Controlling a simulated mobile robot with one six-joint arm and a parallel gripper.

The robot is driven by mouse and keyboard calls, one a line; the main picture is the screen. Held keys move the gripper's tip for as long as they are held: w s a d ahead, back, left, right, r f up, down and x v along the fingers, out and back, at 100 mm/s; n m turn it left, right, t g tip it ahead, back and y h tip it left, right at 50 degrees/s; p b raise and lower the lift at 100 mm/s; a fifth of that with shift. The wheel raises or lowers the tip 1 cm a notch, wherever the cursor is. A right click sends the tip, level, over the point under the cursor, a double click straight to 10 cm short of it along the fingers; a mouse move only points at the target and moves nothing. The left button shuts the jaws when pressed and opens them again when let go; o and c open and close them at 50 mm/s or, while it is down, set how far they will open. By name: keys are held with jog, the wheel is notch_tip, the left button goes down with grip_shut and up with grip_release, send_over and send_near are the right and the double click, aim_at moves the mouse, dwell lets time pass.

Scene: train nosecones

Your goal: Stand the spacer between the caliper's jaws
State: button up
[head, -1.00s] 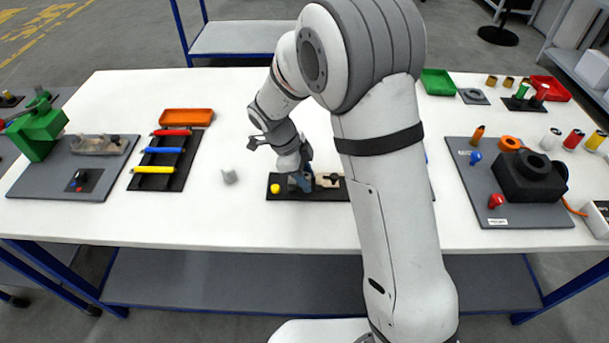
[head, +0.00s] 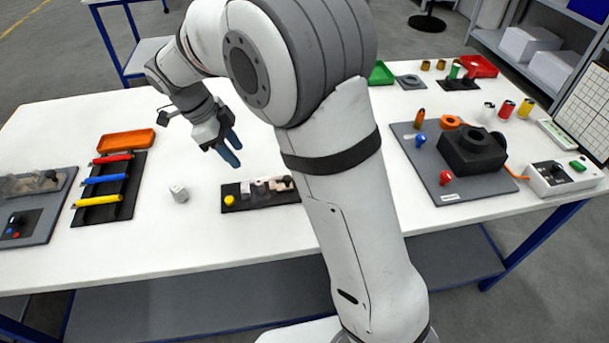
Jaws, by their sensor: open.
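The black board (head: 236,204) near the table's front edge looks like the caliper's base. I cannot tell which of these blocks are jaws and whether one is the spacer. A small light-grey block (head: 178,193) stands alone on the white table, left of the board. My gripper (head: 231,154) has blue fingers, points down, and is open above and behind the board's left part, apart from it. My arm hides the board's right end.
A black rack (head: 124,184) with red, blue and yellow bars lies left, with an orange tray (head: 125,140) behind it. A grey mat (head: 480,186) with a black fixture (head: 470,156) lies right. White table is clear around the grey block.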

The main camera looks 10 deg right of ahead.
jog(key=s+d+r+n+t+y, duration=0.1)
jog(key=s+d+r+n+y, duration=0.3)
jog(key=s+d+n, duration=0.75)
jog(key=s+d+n+t, duration=0.2)
jog(key=s+d+n, duration=0.5)
jog(key=s+n, duration=0.1)
jog(key=shift+s+f, duration=0.2)
jog(key=shift+f, duration=0.25)
